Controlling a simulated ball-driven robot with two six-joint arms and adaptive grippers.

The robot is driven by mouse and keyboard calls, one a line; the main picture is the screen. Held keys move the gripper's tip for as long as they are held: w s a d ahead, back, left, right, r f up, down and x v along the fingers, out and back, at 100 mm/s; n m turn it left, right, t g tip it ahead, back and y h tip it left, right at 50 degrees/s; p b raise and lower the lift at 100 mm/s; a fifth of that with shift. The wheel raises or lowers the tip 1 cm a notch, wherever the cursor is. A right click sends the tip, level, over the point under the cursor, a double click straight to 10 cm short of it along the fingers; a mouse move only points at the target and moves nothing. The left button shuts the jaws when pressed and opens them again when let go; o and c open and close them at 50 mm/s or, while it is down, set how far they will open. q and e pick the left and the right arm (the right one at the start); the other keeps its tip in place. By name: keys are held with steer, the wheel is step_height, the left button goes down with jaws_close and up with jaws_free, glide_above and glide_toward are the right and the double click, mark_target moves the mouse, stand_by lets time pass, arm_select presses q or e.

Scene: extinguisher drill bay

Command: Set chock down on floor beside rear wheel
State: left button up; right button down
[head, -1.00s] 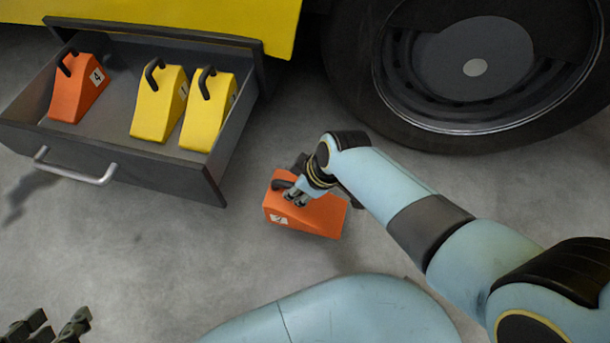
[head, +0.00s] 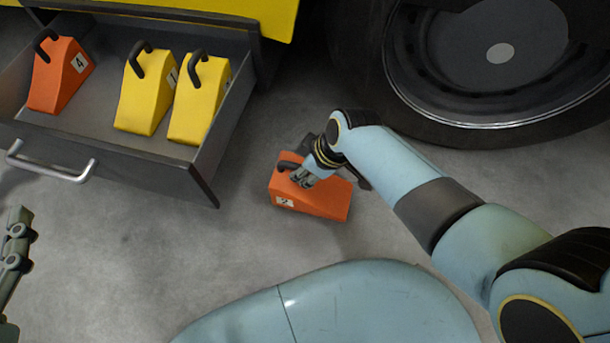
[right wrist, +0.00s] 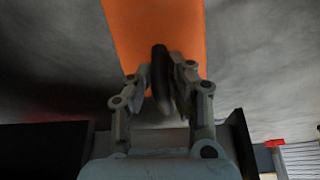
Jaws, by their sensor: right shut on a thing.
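An orange chock (head: 318,200) with a label reading 2 is in the head view, near the middle. My right gripper (head: 303,179) is shut on its dark handle. In the right wrist view the handle (right wrist: 160,75) is between the fingers of my right gripper (right wrist: 163,80), with the orange body beyond it. Whether the chock touches the floor I cannot tell. The large rear wheel (head: 470,110) stands up and to the right of the chock, with a gap of floor between them. My left gripper (head: 18,240) is at the left edge, partly cut off; its jaw opening is unclear.
An open grey drawer (head: 120,150) at upper left holds an orange chock (head: 57,80) marked 4 and two yellow chocks (head: 143,95), (head: 195,105). Its corner is close to the left of the held chock. Bare concrete floor (head: 130,245) lies below the drawer.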

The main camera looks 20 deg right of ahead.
mark_target(330, 198)
steer(key=shift+f+b, duration=1.8)
steer(key=shift+b, duration=0.05)
arm_select(q)
step_height(330, 198, up, 23)
steer(key=w+d+m+t+h, duration=0.2)
steer(key=m+t+h, duration=0.3)
steer(key=t+h, duration=0.2)
steer(key=shift+w+d+f+t+h, duration=0.2)
steer(key=shift+d+t+h, duration=0.15)
steer(key=shift+t, duration=1.05)
arm_select(e)
steer(key=shift+w, duration=0.1)
